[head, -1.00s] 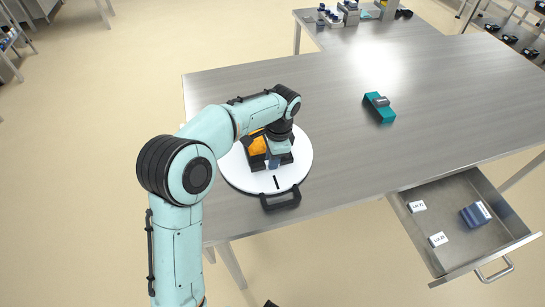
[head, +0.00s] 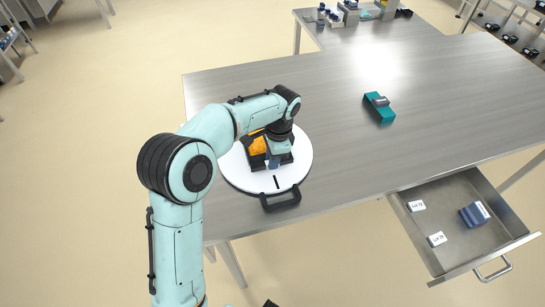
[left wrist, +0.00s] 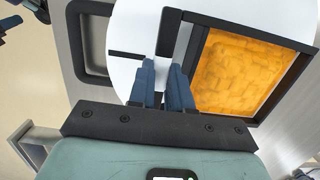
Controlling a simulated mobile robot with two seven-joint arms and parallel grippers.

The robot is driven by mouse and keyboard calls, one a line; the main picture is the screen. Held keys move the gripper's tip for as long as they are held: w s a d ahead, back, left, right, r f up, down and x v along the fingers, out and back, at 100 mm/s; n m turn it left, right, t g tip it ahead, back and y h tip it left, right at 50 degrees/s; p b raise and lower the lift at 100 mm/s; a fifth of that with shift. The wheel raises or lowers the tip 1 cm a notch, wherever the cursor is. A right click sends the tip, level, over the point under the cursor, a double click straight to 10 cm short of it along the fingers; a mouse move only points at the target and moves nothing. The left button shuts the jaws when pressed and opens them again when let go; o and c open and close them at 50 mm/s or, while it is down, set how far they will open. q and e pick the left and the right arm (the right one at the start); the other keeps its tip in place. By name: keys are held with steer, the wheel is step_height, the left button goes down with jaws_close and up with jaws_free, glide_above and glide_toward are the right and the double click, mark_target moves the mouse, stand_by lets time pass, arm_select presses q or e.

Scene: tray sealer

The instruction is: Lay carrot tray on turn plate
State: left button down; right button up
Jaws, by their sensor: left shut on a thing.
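The carrot tray (head: 257,146) is black with orange carrot pieces in it, and it is over the white round turn plate (head: 236,174). My left gripper (head: 273,163) is at the tray, its arm reaching over from the left and hiding part of it. In the left wrist view the blue fingers (left wrist: 163,82) are shut on the tray's black wall, with the orange contents (left wrist: 240,70) to their right. The white plate (left wrist: 130,30) shows behind them. I cannot tell whether the tray touches the plate.
The turn plate has a black handle (head: 281,200) at the front. A teal block with a grey piece (head: 379,107) lies farther right on the steel table (head: 330,130). An open drawer (head: 465,250) sticks out at front right, holding blue packs and labels. The table's middle is clear.

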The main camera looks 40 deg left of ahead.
steer(key=shift+w+r, duration=0.1)
steer(key=shift+r, duration=0.1)
arm_select(q)
steer(key=c, duration=1)
jaws_free()
steer(key=c, duration=0.3)
steer(key=shift+r, duration=0.1)
